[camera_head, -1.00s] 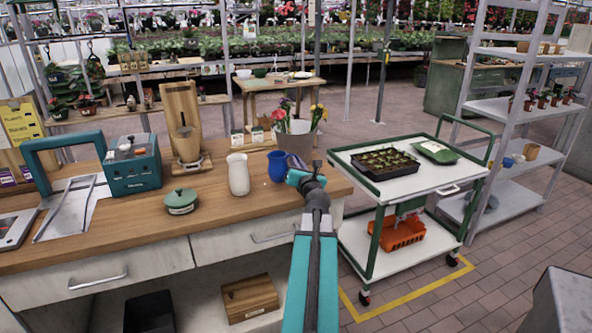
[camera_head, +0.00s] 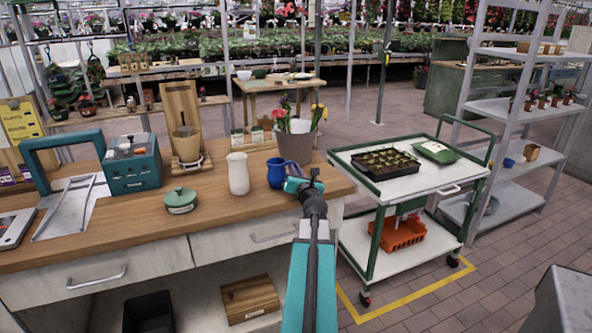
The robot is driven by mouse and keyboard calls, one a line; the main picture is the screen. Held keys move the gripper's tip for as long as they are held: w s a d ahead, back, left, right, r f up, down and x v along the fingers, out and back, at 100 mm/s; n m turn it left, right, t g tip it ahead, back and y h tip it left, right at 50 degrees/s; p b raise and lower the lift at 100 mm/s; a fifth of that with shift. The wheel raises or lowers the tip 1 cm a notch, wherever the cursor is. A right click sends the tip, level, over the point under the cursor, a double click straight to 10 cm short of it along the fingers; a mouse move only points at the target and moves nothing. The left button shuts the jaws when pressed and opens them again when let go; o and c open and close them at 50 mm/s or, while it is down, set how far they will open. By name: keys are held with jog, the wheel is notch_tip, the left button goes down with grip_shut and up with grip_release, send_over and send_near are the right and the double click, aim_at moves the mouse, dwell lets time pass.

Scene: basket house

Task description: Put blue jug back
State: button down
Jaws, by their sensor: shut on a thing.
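The blue jug (camera_head: 276,172) stands upright on the wooden counter (camera_head: 225,205), right of a white jug (camera_head: 238,174) and in front of a grey flower pot (camera_head: 297,146). The white jug is close beside it with a small gap. My gripper (camera_head: 290,183) is at the blue jug's right side, low down, and shut on it. The fingertips are small and partly hidden against the jug. I cannot tell whether the jug's base touches the counter.
A green lidded pot (camera_head: 181,200) and a teal machine (camera_head: 131,161) stand to the left on the counter. A wooden stand (camera_head: 182,120) is behind. A white cart (camera_head: 415,182) with a seedling tray (camera_head: 386,163) stands to the right. The counter front is clear.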

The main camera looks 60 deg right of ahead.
jog(key=shift+f, duration=0.15)
jog(key=c, duration=1.9)
grip_release()
jog(key=shift+o, duration=0.2)
jog(key=shift+r, duration=0.2)
